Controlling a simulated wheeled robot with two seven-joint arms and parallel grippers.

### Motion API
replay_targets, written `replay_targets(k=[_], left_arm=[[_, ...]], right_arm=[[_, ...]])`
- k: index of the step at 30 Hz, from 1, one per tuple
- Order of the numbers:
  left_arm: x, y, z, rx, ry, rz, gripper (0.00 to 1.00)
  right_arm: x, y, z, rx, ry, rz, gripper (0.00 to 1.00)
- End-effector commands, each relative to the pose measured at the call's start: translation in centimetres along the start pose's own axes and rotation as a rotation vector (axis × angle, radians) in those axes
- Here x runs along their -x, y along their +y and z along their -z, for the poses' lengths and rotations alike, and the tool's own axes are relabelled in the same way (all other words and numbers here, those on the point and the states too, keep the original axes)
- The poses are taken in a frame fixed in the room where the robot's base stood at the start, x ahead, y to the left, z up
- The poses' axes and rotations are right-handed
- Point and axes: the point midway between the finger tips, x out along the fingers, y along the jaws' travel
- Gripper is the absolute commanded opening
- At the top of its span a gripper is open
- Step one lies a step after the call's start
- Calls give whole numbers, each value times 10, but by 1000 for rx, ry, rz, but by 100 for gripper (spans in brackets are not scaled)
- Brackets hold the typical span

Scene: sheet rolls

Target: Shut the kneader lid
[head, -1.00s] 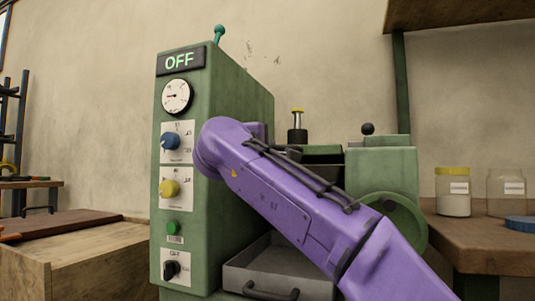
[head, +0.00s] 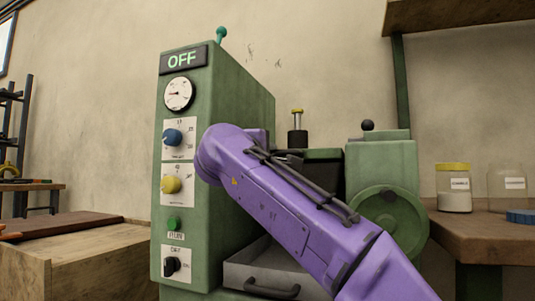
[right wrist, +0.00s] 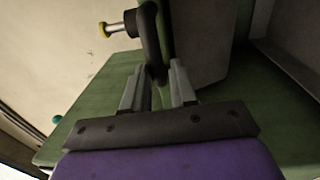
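The kneader is a green machine with a tall control cabinet (head: 228,90) reading OFF and a lower body on the right (head: 382,165). A dark green part (head: 323,156), maybe the lid, shows between them; my purple right arm hides much of it. My right gripper is hidden behind that arm in the head view. In the right wrist view its two fingers (right wrist: 161,85) stand apart, with a curved black handle (right wrist: 150,40) between their tips. Whether they press on it is unclear. A grey-green panel (right wrist: 205,45) lies beside the handle. My left gripper is out of view.
A yellow-capped black post (head: 297,130) stands behind the arm. A green handwheel (head: 405,225) and a grey drawer (head: 255,277) are at the front. A shelf with jars (head: 454,190) is right, a wooden crate (head: 95,260) left.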

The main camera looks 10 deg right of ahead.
Motion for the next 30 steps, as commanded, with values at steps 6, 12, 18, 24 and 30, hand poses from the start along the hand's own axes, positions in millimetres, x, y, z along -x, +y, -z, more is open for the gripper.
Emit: replay_targets(k=[6, 12, 18, 24, 30], left_arm=[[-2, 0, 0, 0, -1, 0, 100], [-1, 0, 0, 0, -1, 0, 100], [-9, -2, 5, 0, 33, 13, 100], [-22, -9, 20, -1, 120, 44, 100], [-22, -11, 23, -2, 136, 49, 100]], right_arm=[[0, -7, 4, 3, 3, 10, 44], [0, -4, 3, 2, 3, 6, 44], [14, -5, 2, 2, 2, 2, 44], [62, -4, 2, 4, 3, 1, 44], [98, -3, 2, 2, 2, 4, 44]])
